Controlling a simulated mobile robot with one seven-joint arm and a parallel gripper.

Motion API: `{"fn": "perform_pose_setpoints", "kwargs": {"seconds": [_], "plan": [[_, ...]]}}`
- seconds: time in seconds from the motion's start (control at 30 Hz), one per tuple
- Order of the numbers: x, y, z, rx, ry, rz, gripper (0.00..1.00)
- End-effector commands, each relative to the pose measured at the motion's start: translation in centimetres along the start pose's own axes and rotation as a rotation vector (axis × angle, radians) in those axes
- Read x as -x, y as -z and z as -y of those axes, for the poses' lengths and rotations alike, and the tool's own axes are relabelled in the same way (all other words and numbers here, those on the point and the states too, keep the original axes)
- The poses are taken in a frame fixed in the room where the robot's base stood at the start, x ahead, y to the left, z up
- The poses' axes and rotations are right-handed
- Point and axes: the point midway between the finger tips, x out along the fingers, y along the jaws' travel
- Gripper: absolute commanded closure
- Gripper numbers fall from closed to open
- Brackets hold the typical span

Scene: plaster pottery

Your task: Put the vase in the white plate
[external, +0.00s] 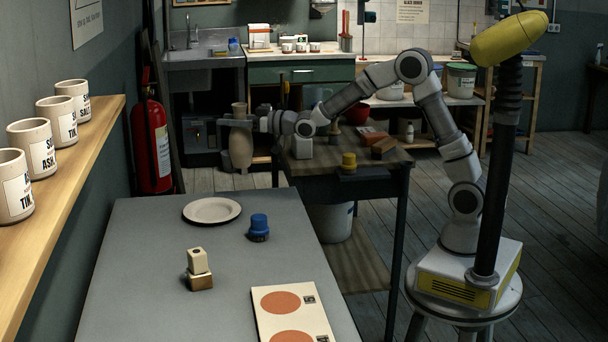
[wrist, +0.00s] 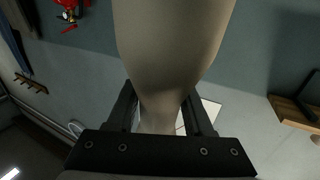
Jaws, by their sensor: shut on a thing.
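The vase (external: 241,148) is pale beige, with a narrow neck and a wider body. My gripper (external: 239,121) is shut on its neck and holds it roughly upright in the air, beyond the far end of the grey table. In the wrist view the vase (wrist: 170,45) fills the upper middle, its neck between the two dark fingers of my gripper (wrist: 160,112). The white plate (external: 212,210) lies flat and empty on the far part of the grey table, nearer the camera than the vase.
On the grey table (external: 160,300), a blue-topped brush (external: 258,227) stands right of the plate. Small stacked blocks (external: 198,268) and a board with orange discs (external: 291,312) are nearer. Mugs (external: 40,148) line a wall shelf at left. A dark workbench (external: 370,188) stands behind right.

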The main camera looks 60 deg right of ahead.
Motion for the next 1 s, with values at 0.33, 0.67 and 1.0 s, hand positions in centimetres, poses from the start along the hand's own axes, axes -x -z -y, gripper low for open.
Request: {"fn": "perform_pose_setpoints", "kwargs": {"seconds": [0.33,0.67,1.0], "plan": [[-3.7,-4.2,6.1,-0.001,0.009,0.000,1.00],[-6.1,-6.8,10.0,0.000,0.004,-0.002,1.00],[-6.2,-10.7,10.1,0.000,0.002,0.001,1.00]]}}
